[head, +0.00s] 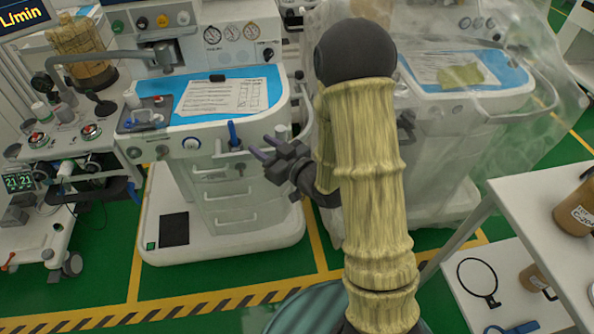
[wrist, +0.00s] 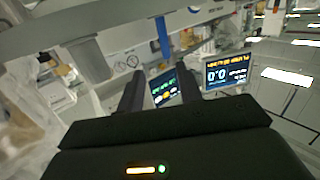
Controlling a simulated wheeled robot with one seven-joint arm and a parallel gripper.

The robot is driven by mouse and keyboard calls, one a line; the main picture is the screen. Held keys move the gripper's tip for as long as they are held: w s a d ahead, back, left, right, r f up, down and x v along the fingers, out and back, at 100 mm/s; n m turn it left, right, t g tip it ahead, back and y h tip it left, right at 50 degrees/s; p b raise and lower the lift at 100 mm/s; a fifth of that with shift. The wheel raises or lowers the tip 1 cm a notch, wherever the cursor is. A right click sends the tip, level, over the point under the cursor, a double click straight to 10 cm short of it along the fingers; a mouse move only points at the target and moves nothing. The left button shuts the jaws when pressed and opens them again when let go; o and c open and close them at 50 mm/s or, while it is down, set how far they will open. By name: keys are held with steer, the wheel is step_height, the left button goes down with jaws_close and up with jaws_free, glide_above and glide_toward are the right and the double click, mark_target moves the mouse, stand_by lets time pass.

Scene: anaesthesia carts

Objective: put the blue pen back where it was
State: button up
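The blue pen (head: 233,134) stands nearly upright at the front edge of the middle cart (head: 222,190), above its drawers. In the wrist view a blue upright strip, apparently the same pen (wrist: 162,38), shows beyond my fingers against the pale cart. My gripper (head: 260,147) is just right of the pen in the head view, with its fingers pointing towards it. The two dark fingers stand apart in the wrist view (wrist: 156,80), with nothing seen held between them. The pen appears apart from the fingertips. How it is held at the cart edge is unclear.
A paper sheet (head: 222,97) lies on the cart's blue top. A plastic-covered cart (head: 450,140) stands to the right, behind my arm. A white table (head: 535,215) with brown jars (head: 577,208) is at the lower right. Green floor is free in front.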

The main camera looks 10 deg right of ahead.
steer(key=s+d+f+m+g+h, duration=0.2)
steer(key=s+d+m+g+h, duration=0.25)
steer(key=d+h, duration=0.35)
steer(key=s+d+r+m+g+h, duration=0.1)
steer(key=s+d+m+g, duration=0.1)
steer(key=s+g, duration=0.5)
steer(key=s, duration=0.6)
steer(key=shift+s+d+h, duration=0.15)
steer(key=shift+s+h, duration=0.05)
steer(key=shift+h, duration=0.1)
steer(key=shift+w+m, duration=0.1)
steer(key=shift+m, duration=0.15)
steer(key=shift+c, duration=0.2)
stand_by(1.1)
